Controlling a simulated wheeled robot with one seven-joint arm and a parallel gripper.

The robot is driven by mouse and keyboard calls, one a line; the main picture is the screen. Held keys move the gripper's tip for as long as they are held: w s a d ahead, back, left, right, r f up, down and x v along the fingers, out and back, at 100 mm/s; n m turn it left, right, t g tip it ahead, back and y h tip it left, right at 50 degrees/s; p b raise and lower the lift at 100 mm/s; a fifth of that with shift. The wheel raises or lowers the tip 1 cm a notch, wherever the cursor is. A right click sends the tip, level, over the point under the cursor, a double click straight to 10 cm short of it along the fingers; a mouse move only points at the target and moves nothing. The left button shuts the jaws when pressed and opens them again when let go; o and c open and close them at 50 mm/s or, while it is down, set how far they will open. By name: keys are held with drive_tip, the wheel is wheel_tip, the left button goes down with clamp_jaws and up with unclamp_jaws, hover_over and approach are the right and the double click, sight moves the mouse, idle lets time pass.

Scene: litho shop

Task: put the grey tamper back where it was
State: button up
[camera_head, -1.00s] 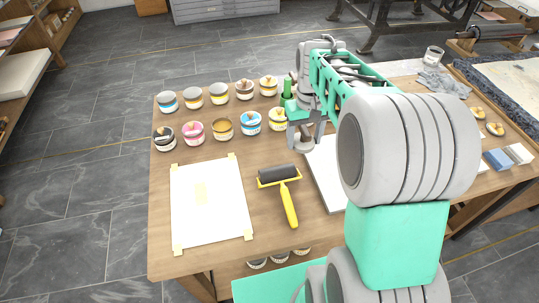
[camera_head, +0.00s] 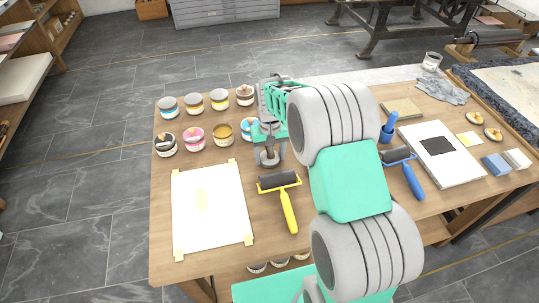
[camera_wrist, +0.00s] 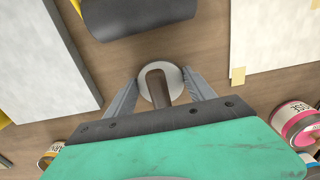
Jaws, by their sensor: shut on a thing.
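The grey tamper, a round pale disc with a brown upright handle, shows in the wrist view (camera_wrist: 146,92) and in the head view (camera_head: 269,160). My gripper (camera_head: 268,146) is shut on its handle, with one finger on each side in the wrist view (camera_wrist: 160,98). The tamper is over the table, between the ink cans and the yellow-handled roller (camera_head: 287,203). Whether its disc touches the table I cannot tell.
Ink cans (camera_head: 195,139) stand in rows at the left rear. A taped white sheet (camera_head: 210,207) lies at left front. A blue-handled roller (camera_head: 413,178) and a white slab (camera_head: 455,165) are at right. Bare wood (camera_head: 262,240) lies between sheet and yellow-handled roller.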

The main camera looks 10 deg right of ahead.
drive_tip(key=shift+f, duration=0.2)
drive_tip(key=o, duration=1.5)
drive_tip(key=shift+c, duration=0.2)
